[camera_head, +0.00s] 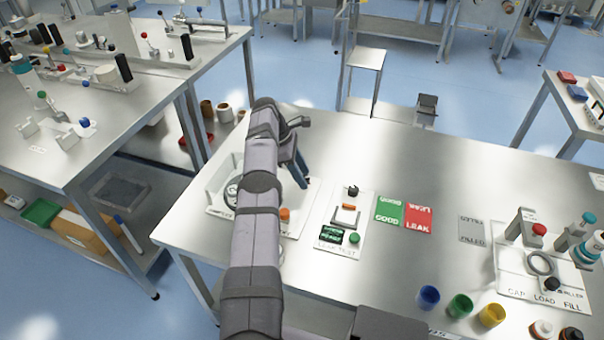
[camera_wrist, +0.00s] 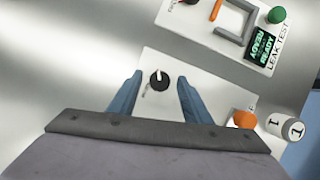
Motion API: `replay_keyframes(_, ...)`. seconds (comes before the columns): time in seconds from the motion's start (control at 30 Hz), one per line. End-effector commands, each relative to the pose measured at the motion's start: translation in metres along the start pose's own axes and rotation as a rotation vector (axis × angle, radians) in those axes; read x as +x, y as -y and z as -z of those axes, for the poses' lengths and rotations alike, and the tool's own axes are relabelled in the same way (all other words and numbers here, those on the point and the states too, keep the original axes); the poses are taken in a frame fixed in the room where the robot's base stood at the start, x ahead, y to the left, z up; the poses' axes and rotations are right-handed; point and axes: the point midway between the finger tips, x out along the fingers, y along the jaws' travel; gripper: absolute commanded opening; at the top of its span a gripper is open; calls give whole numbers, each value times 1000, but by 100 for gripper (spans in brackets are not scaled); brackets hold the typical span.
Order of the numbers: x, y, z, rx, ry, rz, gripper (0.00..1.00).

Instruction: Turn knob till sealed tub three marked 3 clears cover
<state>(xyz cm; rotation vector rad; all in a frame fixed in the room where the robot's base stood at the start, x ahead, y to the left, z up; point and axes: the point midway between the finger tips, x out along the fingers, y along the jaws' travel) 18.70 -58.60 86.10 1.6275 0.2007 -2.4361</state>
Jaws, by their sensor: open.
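A black knob (camera_wrist: 157,82) with a white pointer line stands on a white plate (camera_wrist: 150,60) in the wrist view. My gripper (camera_wrist: 160,74) is open, with one blue finger on each side of the knob and a gap on both sides. A white tub marked 1 (camera_wrist: 287,127) lies or stands at the right, beside an orange part (camera_wrist: 244,119). In the head view my gripper (camera_head: 302,180) is over the left station, and my arm hides much of that station's plate (camera_head: 305,200). No tub marked 3 can be made out, and I cannot tell which part is the cover.
The leak test panel (camera_head: 345,215) with its green button (camera_head: 355,238) is right of the knob's plate. Green GOOD (camera_head: 390,208) and red LEAK (camera_head: 418,218) mats follow, then a cap, load and fill station (camera_head: 545,270). Colored cups (camera_head: 460,306) stand at the front edge.

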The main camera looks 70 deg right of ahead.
Motion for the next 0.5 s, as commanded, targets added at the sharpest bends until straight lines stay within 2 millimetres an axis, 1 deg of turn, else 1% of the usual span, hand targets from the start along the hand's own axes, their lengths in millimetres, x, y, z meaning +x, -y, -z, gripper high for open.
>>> replay_keyframes(0.23,-17,-1,-7,1,-1,-3,44)
replay_keyframes(0.5,-52,0,-22,1,-1,-3,44)
